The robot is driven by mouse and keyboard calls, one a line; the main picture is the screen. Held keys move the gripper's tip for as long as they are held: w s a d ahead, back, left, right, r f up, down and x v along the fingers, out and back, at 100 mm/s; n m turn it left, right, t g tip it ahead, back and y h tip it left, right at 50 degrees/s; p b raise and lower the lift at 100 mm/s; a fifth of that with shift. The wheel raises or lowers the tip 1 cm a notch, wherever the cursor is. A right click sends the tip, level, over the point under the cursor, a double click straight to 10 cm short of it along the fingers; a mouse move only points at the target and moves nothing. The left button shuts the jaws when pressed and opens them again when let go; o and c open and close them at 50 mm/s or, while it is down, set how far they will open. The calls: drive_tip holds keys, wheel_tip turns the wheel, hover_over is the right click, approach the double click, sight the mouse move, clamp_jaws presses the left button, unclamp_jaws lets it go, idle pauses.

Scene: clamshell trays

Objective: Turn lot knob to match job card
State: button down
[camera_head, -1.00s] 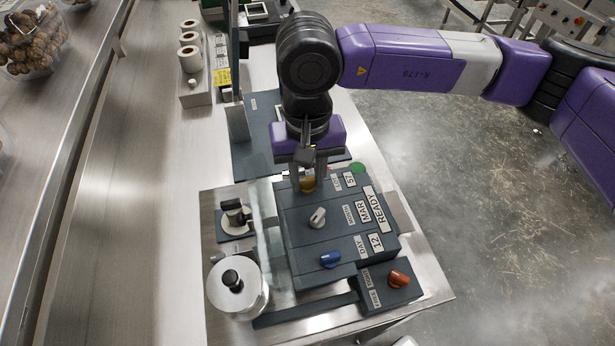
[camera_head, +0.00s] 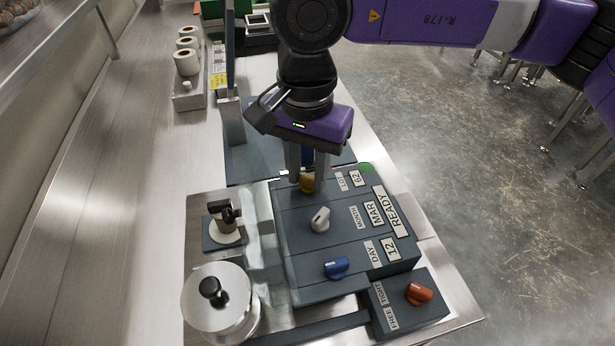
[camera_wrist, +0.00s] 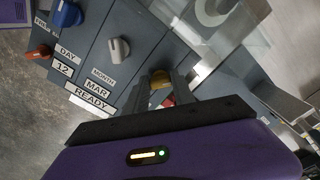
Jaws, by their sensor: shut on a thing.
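The yellow lot knob (camera_head: 307,183) is at the far end of the grey coder box (camera_head: 341,255). My gripper (camera_head: 308,181) comes down over it and is shut on it, a finger at either side. The knob also shows between the fingers in the wrist view (camera_wrist: 160,80). The lot window (camera_head: 356,178) beside it seems to read 62. The white month knob (camera_head: 320,219) stands by a window reading MAR (camera_head: 372,213), and the blue day knob (camera_head: 336,268) by one reading 12 (camera_head: 389,250). A READY plate (camera_head: 393,211) lies along the right side. I cannot make out a job card.
A metal drum (camera_head: 217,300) and a small stamp-like part (camera_head: 226,220) stand left. Label rolls (camera_head: 187,62) are at the back left.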

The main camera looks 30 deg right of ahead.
sight(307, 178)
idle(0.3)
drive_tip(key=c, duration=1.1)
unclamp_jaws()
drive_tip(key=shift+o, duration=0.2)
drive_tip(key=shift+r, duration=3.95)
